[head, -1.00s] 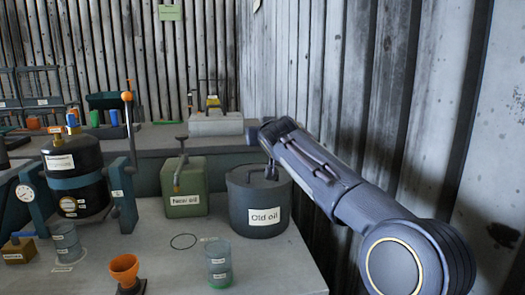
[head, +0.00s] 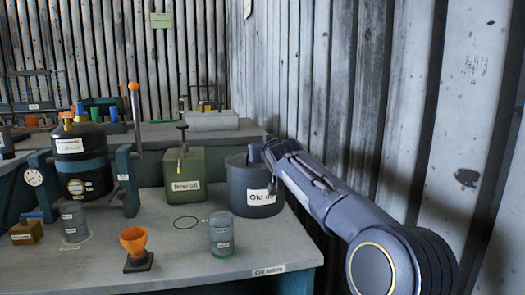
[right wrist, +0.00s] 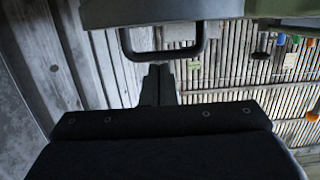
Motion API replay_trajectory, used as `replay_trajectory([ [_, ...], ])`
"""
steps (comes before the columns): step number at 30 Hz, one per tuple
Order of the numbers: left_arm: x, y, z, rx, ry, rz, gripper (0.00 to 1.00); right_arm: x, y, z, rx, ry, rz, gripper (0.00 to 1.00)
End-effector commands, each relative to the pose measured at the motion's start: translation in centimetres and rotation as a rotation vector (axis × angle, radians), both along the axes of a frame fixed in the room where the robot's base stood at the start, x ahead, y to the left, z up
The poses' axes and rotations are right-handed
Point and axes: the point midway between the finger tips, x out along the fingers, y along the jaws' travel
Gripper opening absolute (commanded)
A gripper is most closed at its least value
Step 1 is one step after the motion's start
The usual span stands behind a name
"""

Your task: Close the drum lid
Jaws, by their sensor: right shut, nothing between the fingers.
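The dark grey drum (head: 240,190) labelled "Old oil" stands at the right end of the bench. My right arm covers much of its top in the head view, so how the lid sits there is unclear. In the right wrist view the lid (right wrist: 160,10) shows as a grey-green band along the top edge, with its dark loop handle (right wrist: 165,57). My right gripper (right wrist: 158,70) is shut and empty, its fingertips close to the handle; whether they touch it I cannot tell. My left gripper is not in view.
A green "New oil" can (head: 184,178) stands left of the drum. The corrugated wall (head: 400,100) is close on the right.

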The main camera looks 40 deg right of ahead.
Motion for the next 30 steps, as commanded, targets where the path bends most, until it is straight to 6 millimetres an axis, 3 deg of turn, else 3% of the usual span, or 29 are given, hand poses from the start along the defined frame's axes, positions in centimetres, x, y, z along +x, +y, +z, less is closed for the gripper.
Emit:
replay_trajectory([
  [1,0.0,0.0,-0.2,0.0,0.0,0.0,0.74,0.3,-0.1,-2.1,0.014,0.043,-0.005,0.0],
  [5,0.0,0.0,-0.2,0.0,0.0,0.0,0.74,0.3,-0.2,-2.2,0.014,0.045,-0.007,0.0],
  [24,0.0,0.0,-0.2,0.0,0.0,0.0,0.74,0.3,-0.2,-2.1,0.012,0.044,-0.007,0.0],
  [30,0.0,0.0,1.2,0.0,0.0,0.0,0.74,0.1,-0.2,-0.3,0.009,0.038,-0.006,0.0],
])
